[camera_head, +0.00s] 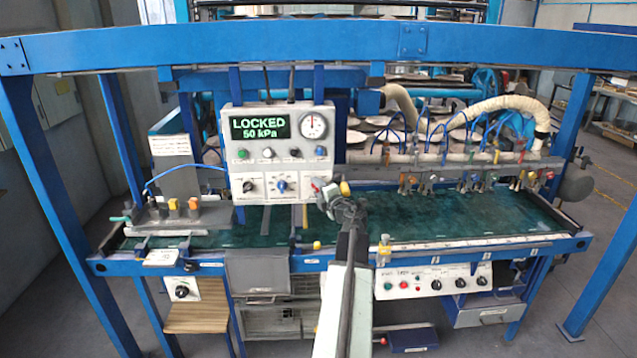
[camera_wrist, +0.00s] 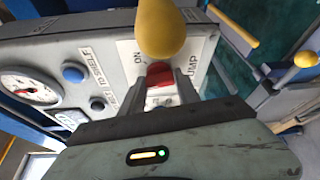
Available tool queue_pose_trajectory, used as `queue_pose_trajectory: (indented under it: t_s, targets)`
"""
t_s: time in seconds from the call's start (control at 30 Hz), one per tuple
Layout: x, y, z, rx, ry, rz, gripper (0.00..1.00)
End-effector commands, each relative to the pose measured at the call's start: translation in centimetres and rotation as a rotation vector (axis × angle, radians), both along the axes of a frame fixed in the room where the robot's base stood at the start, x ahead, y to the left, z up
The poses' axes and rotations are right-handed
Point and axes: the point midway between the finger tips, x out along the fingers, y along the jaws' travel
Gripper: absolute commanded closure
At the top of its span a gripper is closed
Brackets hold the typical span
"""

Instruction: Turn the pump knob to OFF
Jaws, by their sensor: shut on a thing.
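The control panel (camera_head: 270,160) stands above the green bed, and its display (camera_head: 260,127) reads LOCKED 50 kPa. The red pump knob (camera_wrist: 160,74) is at the panel's lower right, on a white plate marked ON and PUMP. My gripper (camera_wrist: 161,84) is shut on the red knob, with one finger on each side. In the head view my gripper (camera_head: 326,194) is at the panel's lower right corner and covers most of the knob. The OFF mark is not readable, and the knob's exact pointing is hidden.
A yellow ball handle (camera_wrist: 161,28) looms close in front of the knob in the wrist view. Another yellow ball (camera_wrist: 305,60) is at the right. Two more knobs, a gauge (camera_head: 313,125) and several buttons are on the panel. The green bed (camera_head: 430,215) extends right.

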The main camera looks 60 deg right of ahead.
Motion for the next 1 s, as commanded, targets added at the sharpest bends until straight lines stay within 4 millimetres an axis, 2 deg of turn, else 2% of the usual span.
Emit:
queue_pose_trajectory:
  t_s: [0.5, 1.0]
  targets:
    - [0.25, 0.39, 0.23, -0.25, 0.354, 0.01, 1.0]
    - [0.32, 0.41, 0.05, -0.343, 0.487, 0.01, 1.0]
